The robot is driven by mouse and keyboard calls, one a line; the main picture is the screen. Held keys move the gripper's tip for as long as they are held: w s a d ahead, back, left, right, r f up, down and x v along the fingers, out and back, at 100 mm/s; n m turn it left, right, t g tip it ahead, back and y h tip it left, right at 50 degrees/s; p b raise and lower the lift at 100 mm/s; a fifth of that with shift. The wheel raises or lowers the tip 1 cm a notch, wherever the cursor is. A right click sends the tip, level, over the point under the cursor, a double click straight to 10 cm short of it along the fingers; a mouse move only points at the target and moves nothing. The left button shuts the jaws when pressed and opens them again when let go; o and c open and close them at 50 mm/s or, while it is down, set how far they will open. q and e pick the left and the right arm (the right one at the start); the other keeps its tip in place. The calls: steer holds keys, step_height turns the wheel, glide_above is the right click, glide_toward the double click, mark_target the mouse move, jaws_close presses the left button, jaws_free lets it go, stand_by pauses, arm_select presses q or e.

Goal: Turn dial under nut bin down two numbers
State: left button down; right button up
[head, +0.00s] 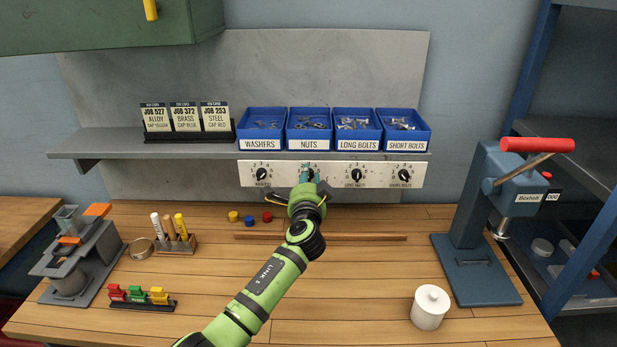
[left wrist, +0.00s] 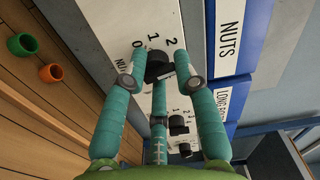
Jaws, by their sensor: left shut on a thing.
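The blue nuts bin (head: 309,126) stands on the shelf, second from the left. Below it the white dial panel (head: 380,174) carries a row of black dials with numbers. My left gripper (head: 309,174) is at the nuts dial and mostly hides it in the head view. In the left wrist view the black nuts dial (left wrist: 157,66) sits between the teal fingers of my left gripper (left wrist: 156,78), which are shut on it. The numbers 0, 1 and 2 show around the dial; where its pointer stands I cannot tell. My right gripper is not in view.
The washers dial (head: 262,173), long bolts dial (head: 356,175) and short bolts dial (head: 404,175) are beside it. The shelf (head: 150,149) overhangs the bench. Small caps lie below the panel. A white jar (head: 430,307) and a press (head: 478,240) stand at the right.

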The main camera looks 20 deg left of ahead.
arm_select(q)
steer(key=shift+a+f+m, duration=0.15)
steer(key=shift+f+m, duration=0.25)
steer(key=shift+m, duration=0.7)
steer(key=c, duration=0.9)
jaws_free()
steer(key=shift+a+r+p, duration=0.15)
steer(key=shift+r+p, duration=0.05)
steer(key=shift+p, duration=0.1)
steer(key=v, duration=1.2)
